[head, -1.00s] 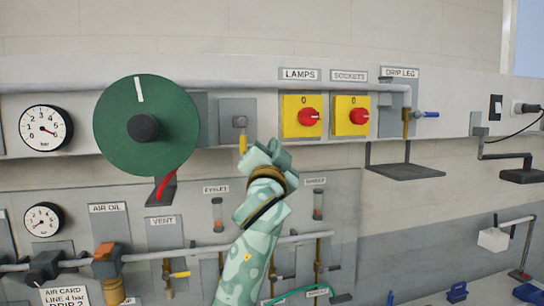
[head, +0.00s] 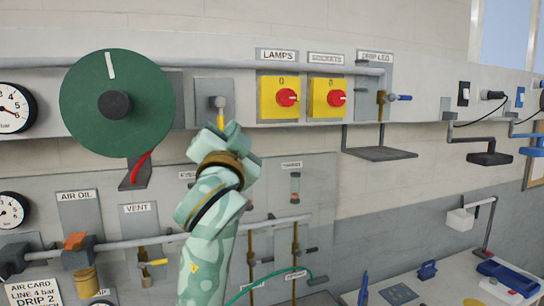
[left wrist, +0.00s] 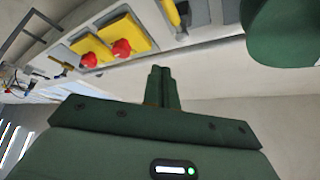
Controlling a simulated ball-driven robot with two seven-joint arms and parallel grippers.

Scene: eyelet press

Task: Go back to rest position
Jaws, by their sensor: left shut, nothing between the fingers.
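My left gripper (head: 220,129) is in the middle of the head view, at the end of my pale green arm that comes up from below. It is in front of the wall panel, just below a small grey plate with a valve (head: 220,104) whose yellow handle it partly hides. In the left wrist view the fingers (left wrist: 161,85) are together, with nothing between them. The large green wheel (head: 143,97) is to the left of the gripper, and its edge shows at the top right of the wrist view (left wrist: 285,30). My right gripper is in neither view.
Yellow LAMPS (head: 272,100) and SOCKETS (head: 321,99) switches with red knobs are right of the gripper. A grey shelf (head: 380,154) juts out under DRIP LEG. A pipe (head: 180,239) crosses the lower panel. A bench (head: 440,290) with blue items stands at bottom right.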

